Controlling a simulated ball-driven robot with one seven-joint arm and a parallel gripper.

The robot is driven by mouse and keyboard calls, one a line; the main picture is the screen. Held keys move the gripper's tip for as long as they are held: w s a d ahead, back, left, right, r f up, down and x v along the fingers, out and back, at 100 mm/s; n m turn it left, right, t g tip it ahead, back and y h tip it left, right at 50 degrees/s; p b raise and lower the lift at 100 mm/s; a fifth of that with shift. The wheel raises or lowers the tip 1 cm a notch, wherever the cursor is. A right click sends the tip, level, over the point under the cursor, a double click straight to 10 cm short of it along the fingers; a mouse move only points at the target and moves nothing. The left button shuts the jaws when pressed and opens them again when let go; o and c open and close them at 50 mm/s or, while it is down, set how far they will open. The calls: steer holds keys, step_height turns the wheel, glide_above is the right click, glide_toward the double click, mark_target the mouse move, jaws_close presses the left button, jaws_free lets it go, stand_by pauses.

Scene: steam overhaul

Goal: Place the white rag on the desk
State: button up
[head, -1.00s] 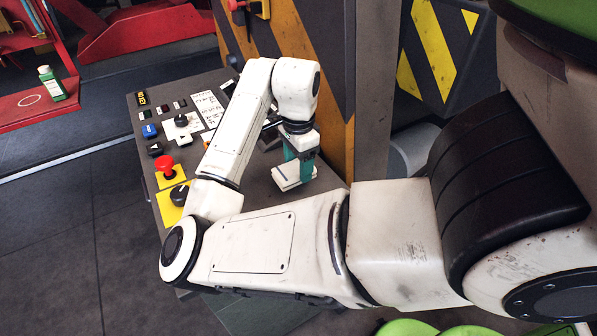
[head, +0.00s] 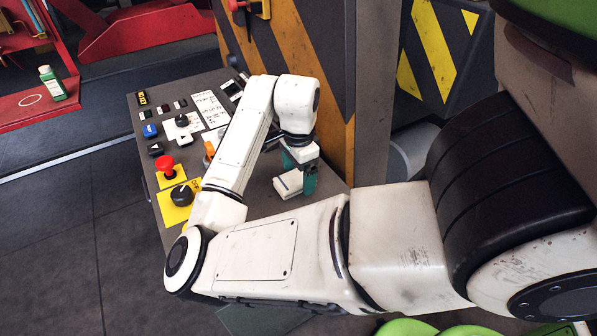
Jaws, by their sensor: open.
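The white rag (head: 288,184) is a small folded stack lying on the dark grey desk (head: 252,200), which has a control panel top, near the desk's right side. My gripper (head: 299,177), with teal fingers, is open just above and around the rag. One teal finger shows to the right of the rag and the other is partly behind it. Whether a finger still touches the rag I cannot tell.
The desk carries a red emergency button (head: 166,165), a black knob (head: 181,195), a blue button (head: 150,130) and a white label sheet (head: 210,109). A striped orange-black post (head: 318,60) stands close behind. A green bottle (head: 52,84) is on a red bench at left.

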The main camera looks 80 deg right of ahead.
mark_target(299, 176)
step_height(299, 176, up, 12)
steer(key=p, duration=0.1)
steer(key=shift+r, duration=0.15)
stand_by(0.4)
stand_by(0.5)
